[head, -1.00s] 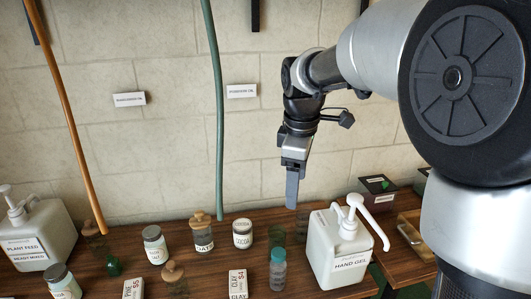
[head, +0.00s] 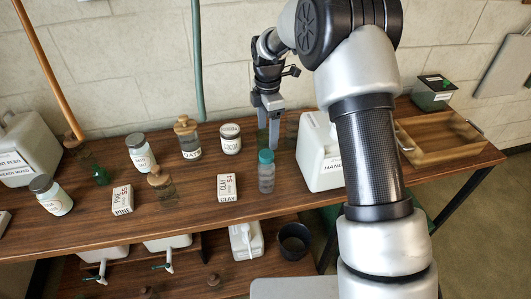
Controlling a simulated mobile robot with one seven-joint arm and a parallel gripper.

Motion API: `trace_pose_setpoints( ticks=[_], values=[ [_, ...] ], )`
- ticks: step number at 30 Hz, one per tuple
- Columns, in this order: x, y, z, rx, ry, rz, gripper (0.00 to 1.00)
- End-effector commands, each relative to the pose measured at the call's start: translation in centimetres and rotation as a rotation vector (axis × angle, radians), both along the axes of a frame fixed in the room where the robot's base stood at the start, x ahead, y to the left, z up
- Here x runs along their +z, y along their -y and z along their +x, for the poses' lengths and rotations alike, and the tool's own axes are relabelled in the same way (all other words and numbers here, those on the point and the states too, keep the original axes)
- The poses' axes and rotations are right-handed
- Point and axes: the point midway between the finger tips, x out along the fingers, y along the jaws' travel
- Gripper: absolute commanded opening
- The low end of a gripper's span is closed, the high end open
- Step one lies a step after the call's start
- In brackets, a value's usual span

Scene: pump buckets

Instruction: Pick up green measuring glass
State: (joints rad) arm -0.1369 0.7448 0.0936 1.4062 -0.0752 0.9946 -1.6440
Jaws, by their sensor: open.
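A green see-through measuring glass (head: 262,141) stands on the wooden bench, behind the clear bottle with a teal cap (head: 266,171) and right of the cocoa jar (head: 230,138). My gripper (head: 269,130) is open and points down at the glass. Its fingers overlap the glass in the picture and hide part of it. I cannot tell whether they are around it or touch it.
The white hand gel pump bucket (head: 318,152) stands close on the right, partly behind my arm. Another dark greenish glass (head: 291,127) seems to stand between it and my gripper. Several jars and a small green flask (head: 100,175) are on the left. A wooden tray (head: 440,155) lies at right.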

Motion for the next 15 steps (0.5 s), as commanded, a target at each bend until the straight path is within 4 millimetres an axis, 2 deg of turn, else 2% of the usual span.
trace_pose_setpoints(
  ticks=[3,10,15],
  values=[
    [-1.4,0.0,0.0,0.0,-0.001,0.0,0.68],
    [-2.6,-0.1,-0.1,-0.001,-0.001,-0.001,0.68],
    [-5.0,-0.7,-0.5,0.0,-0.003,-0.001,0.68]
  ],
)
